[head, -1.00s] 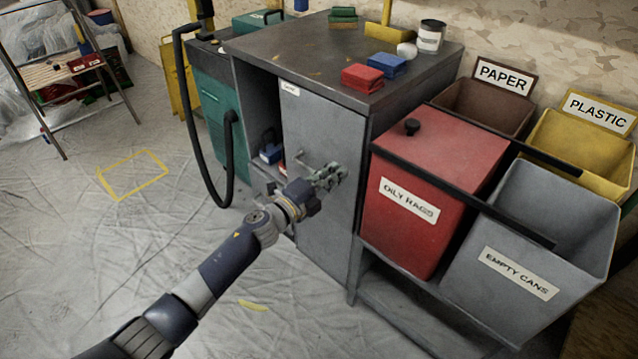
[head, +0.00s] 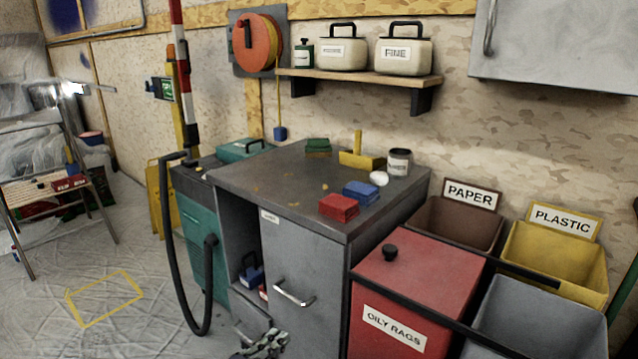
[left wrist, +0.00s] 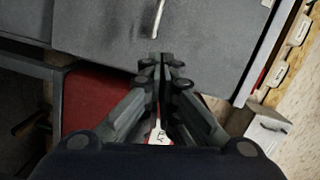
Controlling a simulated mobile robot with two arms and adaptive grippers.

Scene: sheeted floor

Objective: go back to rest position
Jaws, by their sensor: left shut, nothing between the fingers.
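My left gripper (head: 262,343) is at the bottom edge of the head view, low in front of the grey cabinet (head: 300,258). Its fingers are shut and empty. In the left wrist view the shut fingers (left wrist: 162,62) point toward the grey cabinet door (left wrist: 105,45), with the door's handle (left wrist: 157,18) ahead of them. The handle also shows in the head view (head: 294,294), above and apart from the gripper. The door looks closed. My right gripper is not in view.
The red oily rags bin (head: 415,285) stands right of the cabinet, beside the grey bin (head: 545,315), the paper bin (head: 450,222) and the yellow plastic bin (head: 560,262). A black hose (head: 209,285) hangs at the left. The sheeted floor at left is mostly clear.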

